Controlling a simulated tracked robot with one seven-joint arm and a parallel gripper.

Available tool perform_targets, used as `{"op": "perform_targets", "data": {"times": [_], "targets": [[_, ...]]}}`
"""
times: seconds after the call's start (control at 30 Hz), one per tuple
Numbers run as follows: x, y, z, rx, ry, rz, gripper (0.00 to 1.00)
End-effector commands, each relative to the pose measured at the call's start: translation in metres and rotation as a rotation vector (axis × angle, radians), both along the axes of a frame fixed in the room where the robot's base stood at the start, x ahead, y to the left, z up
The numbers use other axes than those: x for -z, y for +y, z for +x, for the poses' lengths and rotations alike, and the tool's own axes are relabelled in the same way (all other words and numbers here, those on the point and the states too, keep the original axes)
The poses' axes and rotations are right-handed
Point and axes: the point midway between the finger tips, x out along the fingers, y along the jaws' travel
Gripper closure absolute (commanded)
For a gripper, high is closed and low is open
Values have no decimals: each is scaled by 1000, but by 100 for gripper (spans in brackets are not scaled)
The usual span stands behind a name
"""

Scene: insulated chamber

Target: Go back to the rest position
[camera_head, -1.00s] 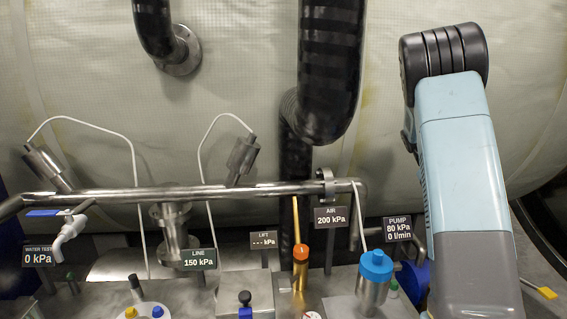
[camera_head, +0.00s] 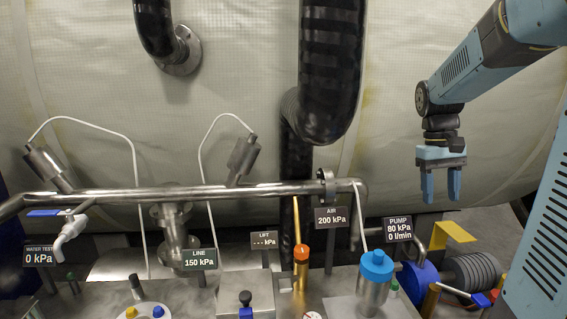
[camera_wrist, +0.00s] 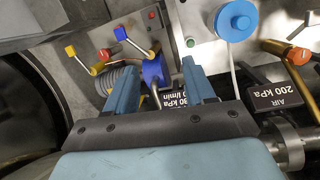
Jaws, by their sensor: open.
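My gripper (camera_head: 441,190) hangs at the right side of the head view, its two blue fingers pointing down and spread apart with nothing between them. It is above and to the right of the PUMP sign (camera_head: 398,230), clear of the bench. In the wrist view my gripper (camera_wrist: 165,85) shows two blue fingers apart, with the blue pump part (camera_wrist: 153,72) seen below between them. No thing of the place touches the fingers.
A horizontal steel pipe (camera_head: 230,190) spans the bench. A thick black hose (camera_head: 330,75) hangs in the middle. Air around my gripper is free.

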Motion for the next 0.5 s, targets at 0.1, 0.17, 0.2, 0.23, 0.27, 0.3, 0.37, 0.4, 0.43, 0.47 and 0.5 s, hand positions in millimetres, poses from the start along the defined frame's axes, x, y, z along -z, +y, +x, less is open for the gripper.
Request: {"op": "perform_targets", "data": {"times": [0.1, 0.17, 0.2, 0.23, 0.27, 0.3, 0.37, 0.4, 0.43, 0.47, 0.5], "targets": [[-8, 14, -16, -8, -74, 15, 46], [-11, 21, -23, -10, -109, 23, 46], [-13, 25, -28, -13, -133, 28, 46], [-15, 28, -32, -15, -149, 31, 46], [-16, 32, -35, -18, -167, 34, 46], [-18, 36, -40, -20, -191, 39, 46], [-20, 43, -48, -22, -226, 45, 46], [-21, 47, -53, -24, -249, 49, 46], [-22, 51, -57, -25, -265, 53, 46], [-23, 54, -60, -27, -284, 55, 46], [-24, 58, -66, -29, -306, 58, 46]]}}
